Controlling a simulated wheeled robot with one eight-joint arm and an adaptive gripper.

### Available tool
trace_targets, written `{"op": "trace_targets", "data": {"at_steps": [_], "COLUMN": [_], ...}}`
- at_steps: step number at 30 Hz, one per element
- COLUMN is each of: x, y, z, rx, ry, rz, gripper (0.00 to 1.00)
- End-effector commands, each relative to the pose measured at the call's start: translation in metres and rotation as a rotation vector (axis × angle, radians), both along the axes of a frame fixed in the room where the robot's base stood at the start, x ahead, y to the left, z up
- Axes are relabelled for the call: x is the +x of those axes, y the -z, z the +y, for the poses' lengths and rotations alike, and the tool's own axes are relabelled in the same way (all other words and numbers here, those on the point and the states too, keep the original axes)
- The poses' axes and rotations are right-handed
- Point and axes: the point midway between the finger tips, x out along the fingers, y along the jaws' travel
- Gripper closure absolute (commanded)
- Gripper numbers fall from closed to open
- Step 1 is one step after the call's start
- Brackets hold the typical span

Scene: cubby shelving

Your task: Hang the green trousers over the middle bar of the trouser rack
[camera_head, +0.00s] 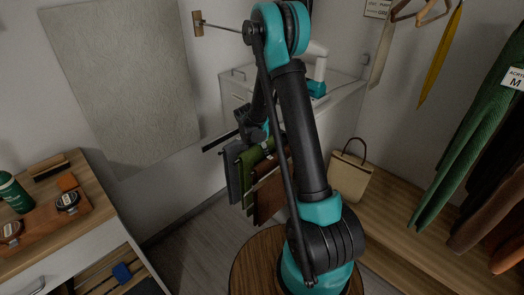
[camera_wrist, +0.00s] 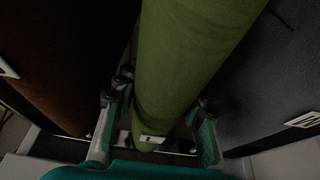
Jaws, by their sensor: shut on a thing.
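The green trousers (camera_head: 251,159) hang between the grey trousers (camera_head: 233,170) and the brown trousers (camera_head: 270,196) in the head view. In the wrist view the green trousers (camera_wrist: 190,50) run down between the fingers of my gripper (camera_wrist: 164,92), with a small white label low on them. My gripper is shut on the green trousers. The brown cloth (camera_wrist: 55,65) is on the left there and the grey cloth (camera_wrist: 275,75) on the right. The rack's bars are mostly hidden by the cloth and my arm, so I cannot tell whether the green trousers rest on the middle bar.
A dresser (camera_head: 60,235) with a green bottle (camera_head: 14,192) and watches is on the left. A cream handbag (camera_head: 350,177) sits on the wooden shelf at the right, near hanging green clothes (camera_head: 470,140).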

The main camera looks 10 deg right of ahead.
Motion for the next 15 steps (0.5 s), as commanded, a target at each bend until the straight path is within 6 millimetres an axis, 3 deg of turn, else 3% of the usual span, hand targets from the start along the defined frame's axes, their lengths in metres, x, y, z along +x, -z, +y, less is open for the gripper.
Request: {"op": "trace_targets", "data": {"at_steps": [7,8,13,15], "x": [0.0,-0.0001,-0.0001,-0.0001], "y": [0.0001,0.0002,0.0001,0.0002], "z": [0.0,0.0001,0.0001,0.0001], "rx": [0.0,0.0,0.0,0.0], "ry": [0.0,0.0,0.0,0.0], "rz": [0.0,0.0,0.0,0.0], "gripper": [1.0,0.57,0.36,0.36]}}
